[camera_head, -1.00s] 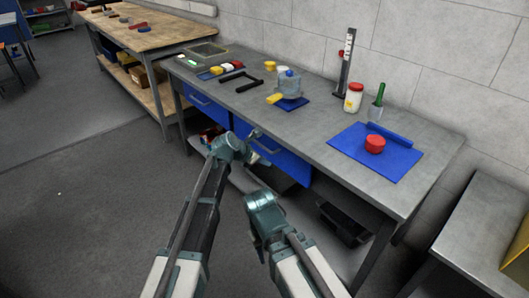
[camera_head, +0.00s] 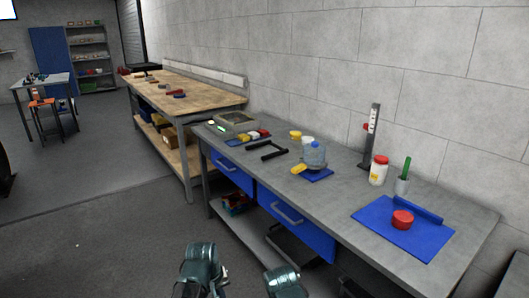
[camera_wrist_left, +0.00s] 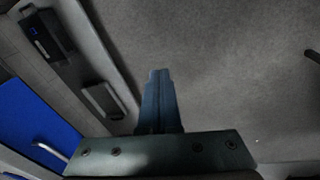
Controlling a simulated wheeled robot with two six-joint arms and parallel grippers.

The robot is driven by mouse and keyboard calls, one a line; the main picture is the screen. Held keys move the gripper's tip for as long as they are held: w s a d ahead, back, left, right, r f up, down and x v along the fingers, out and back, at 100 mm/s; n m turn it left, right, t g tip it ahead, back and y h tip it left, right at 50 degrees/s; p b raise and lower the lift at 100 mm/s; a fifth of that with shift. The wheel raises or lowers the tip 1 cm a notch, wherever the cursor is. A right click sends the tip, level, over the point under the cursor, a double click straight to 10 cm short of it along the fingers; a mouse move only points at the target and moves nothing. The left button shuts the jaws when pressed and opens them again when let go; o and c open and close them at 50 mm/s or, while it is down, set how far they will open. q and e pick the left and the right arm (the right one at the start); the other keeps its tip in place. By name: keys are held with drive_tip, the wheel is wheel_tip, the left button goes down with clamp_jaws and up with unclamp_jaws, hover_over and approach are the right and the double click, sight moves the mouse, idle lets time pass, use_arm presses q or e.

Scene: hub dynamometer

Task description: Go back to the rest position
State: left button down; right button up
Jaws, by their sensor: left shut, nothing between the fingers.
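My left gripper (camera_wrist_left: 160,76) shows in the left wrist view with its two fingers together and nothing between them. It points over the grey floor (camera_wrist_left: 225,65), clear of any object. In the head view only rounded teal joints of my two arms show at the bottom edge, low in front of the grey workbench (camera_head: 346,184). The fingers of both grippers are out of the head view. My right gripper is not seen in any view.
The bench has blue drawers (camera_head: 290,225) facing me and an under-shelf. On top are a blue mat (camera_head: 385,232) with a red puck (camera_head: 402,219), a white jar (camera_head: 378,172) and a blue-grey jug (camera_head: 315,155). A wooden bench (camera_head: 190,99) stands beyond.

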use_arm(q)
drive_tip(key=s+a+m+g+y, duration=0.1)
drive_tip(key=s+a+m, duration=0.3)
drive_tip(key=s+m, duration=0.15)
drive_tip(key=s+d+m+g+y, duration=0.1)
drive_tip(key=s+d, duration=0.2)
drive_tip(key=d, duration=0.2)
drive_tip(key=s+d+m+y, duration=0.1)
drive_tip(key=s+d+m, duration=0.15)
drive_tip(key=d, duration=0.25)
wheel_tip(320, 180, up, 14)
drive_tip(key=p, duration=1.4)
drive_tip(key=shift+s+d+n, duration=0.3)
drive_tip(key=shift+d, duration=0.1)
drive_tip(key=shift+d, duration=0.1)
